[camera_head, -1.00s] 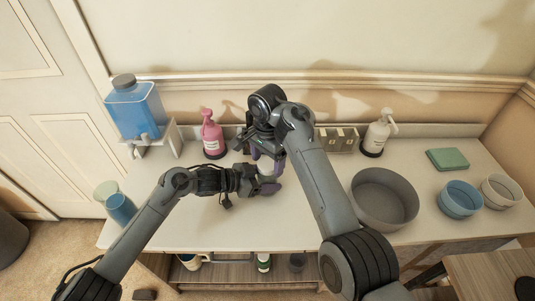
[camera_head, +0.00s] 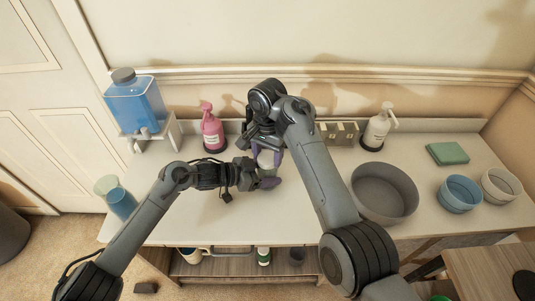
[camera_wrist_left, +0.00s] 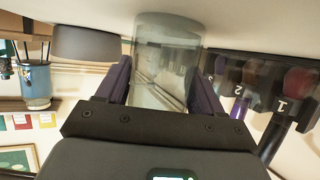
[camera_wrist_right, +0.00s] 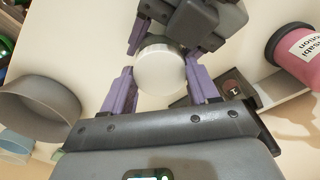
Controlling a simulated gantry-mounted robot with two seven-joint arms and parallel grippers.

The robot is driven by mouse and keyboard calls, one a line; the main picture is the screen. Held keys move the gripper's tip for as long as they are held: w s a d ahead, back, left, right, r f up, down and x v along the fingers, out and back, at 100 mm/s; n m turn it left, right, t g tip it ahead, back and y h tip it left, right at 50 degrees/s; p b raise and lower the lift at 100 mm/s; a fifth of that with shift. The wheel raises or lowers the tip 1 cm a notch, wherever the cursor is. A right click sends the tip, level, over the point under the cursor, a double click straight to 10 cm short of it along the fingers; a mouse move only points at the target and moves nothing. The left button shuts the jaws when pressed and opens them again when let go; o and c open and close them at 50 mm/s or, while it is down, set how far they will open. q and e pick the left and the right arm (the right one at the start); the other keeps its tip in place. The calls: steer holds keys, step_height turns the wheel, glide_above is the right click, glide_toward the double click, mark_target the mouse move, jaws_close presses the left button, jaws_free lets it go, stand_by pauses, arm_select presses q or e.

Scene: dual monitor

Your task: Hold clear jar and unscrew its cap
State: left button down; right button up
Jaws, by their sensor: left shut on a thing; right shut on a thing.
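The clear jar (camera_wrist_left: 165,60) stands on the table between the purple fingers of my left gripper (camera_wrist_left: 160,85), which is shut on its body. The left gripper (camera_head: 266,182) reaches it from the left in the head view. The jar's round white cap (camera_wrist_right: 160,70) shows from above in the right wrist view, between the purple fingers of my right gripper (camera_wrist_right: 158,90), which is shut on it. In the head view the right gripper (camera_head: 266,148) comes down over the jar and partly hides the cap. I cannot tell whether the cap sits tight or loose.
A pink bottle (camera_head: 213,130) and a blue dispenser (camera_head: 135,105) stand left, a blue cup (camera_head: 121,203) at front left. A numbered holder (camera_head: 338,133) and a white bottle (camera_head: 377,128) are behind, a grey bowl (camera_head: 384,193) to the right. The front tabletop is clear.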

steer(key=o, duration=1.2)
steer(key=shift+c, duration=0.2)
steer(key=shift+r, duration=2.15)
steer(key=shift+c, duration=0.4)
step_height(320, 180, up, 3)
steer(key=shift+f+m, duration=0.1)
steer(key=shift+m, duration=0.9)
steer(key=shift+r+m, duration=0.3)
steer(key=shift+m, duration=0.2)
steer(key=shift+f, duration=3.85)
